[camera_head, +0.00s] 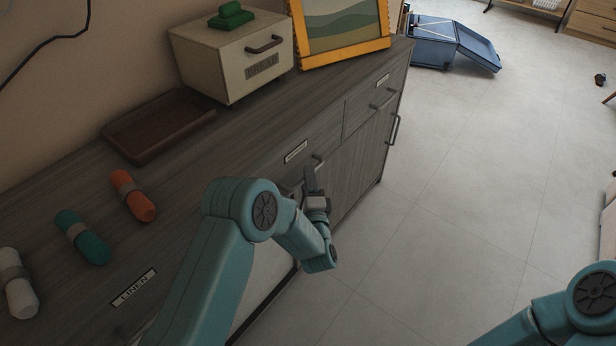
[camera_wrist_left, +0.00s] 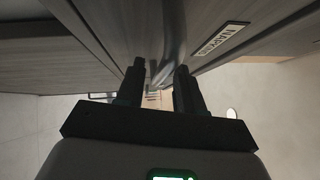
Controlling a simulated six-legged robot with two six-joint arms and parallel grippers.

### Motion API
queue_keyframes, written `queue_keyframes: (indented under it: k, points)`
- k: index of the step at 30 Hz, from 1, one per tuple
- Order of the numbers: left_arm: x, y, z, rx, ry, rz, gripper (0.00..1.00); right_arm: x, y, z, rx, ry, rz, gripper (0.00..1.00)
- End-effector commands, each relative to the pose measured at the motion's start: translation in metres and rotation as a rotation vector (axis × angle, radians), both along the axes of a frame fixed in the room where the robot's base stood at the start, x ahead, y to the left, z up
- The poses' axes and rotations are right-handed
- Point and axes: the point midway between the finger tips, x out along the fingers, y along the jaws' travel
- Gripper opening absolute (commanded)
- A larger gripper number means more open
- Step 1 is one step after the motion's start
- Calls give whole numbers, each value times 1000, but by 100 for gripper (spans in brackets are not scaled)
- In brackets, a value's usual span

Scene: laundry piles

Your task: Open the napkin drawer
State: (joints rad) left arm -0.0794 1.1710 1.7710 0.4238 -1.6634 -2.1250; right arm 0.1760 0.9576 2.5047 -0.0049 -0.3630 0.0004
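The napkin drawer (camera_head: 325,136) is in the dark grey wooden cabinet, in the middle of its top row; its front looks closed. Its label (camera_wrist_left: 222,38) reads "NAPK", with the rest hard to read, in the left wrist view. Its grey bar handle (camera_head: 319,163) is partly hidden by my left gripper (camera_head: 311,178). In the left wrist view, the two dark fingers of my left gripper (camera_wrist_left: 162,82) are apart, with the handle (camera_wrist_left: 172,40) between them; I cannot tell whether they touch it. My right gripper is out of view; only part of that arm shows at lower right.
The linen drawer's label (camera_head: 134,287) is nearer, and another drawer (camera_head: 370,105) is farther along. On top are a brown tray (camera_head: 158,124), a cream box (camera_head: 232,62), a yellow-framed picture (camera_head: 342,30) and rolled cloths (camera_head: 132,195).

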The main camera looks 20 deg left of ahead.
Motion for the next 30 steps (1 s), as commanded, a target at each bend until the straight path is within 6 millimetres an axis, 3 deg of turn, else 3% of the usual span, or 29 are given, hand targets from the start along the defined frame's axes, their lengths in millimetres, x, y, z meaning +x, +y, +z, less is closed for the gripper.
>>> queue_keyframes:
  k: [4,13,16,17,30]
  points:
    - [11,4,2,1,-2,-1,37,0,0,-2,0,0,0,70]
    - [13,5,2,0,0,-1,37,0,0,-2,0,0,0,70]
    - [13,5,2,0,0,-1,4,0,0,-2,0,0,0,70]
    - [13,5,2,0,0,-1,0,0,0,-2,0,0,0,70]
    - [18,3,1,0,-2,-1,0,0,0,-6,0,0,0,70]
